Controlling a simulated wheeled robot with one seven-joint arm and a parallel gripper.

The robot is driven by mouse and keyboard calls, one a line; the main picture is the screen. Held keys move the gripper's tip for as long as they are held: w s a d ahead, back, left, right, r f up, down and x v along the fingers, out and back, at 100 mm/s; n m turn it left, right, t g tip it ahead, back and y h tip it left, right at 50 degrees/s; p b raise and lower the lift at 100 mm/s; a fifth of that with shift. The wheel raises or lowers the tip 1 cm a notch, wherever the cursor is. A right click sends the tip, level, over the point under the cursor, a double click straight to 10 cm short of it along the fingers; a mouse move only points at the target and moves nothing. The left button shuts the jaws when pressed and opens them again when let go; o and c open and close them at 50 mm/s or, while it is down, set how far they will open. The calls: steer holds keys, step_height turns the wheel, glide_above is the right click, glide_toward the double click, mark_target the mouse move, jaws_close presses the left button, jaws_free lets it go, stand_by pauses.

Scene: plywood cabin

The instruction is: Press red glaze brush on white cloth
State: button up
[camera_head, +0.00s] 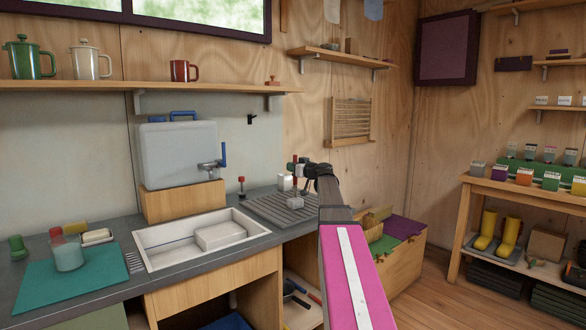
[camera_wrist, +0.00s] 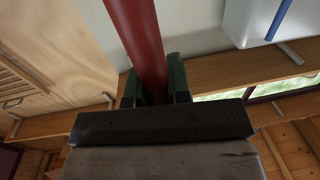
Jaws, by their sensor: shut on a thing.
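My gripper (camera_head: 301,172) is above the grey ribbed rack at the right end of the counter. In the wrist view its two dark green fingers (camera_wrist: 154,80) are shut on a thick red handle (camera_wrist: 138,35), which I take for the red glaze brush. The handle runs up out of that view; its bristle end is not clear. In the head view only a small bit of red (camera_head: 295,159) shows at the fingers. A white folded block (camera_head: 221,235) lies in the sink; I cannot tell whether it is the white cloth.
The white sink (camera_head: 160,257) is left of the grey ribbed rack (camera_head: 268,209). A small red-topped item (camera_head: 241,186) stands behind it. A water tank (camera_head: 178,150) with a blue-handled tap stands on a wooden box. A jar (camera_head: 67,254) stands on a teal mat (camera_head: 75,286).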

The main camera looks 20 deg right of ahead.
steer(key=shift+f, duration=0.45)
stand_by(1.1)
steer(key=shift+r, duration=0.1)
step_height(320, 180, up, 7)
stand_by(1.0)
stand_by(0.5)
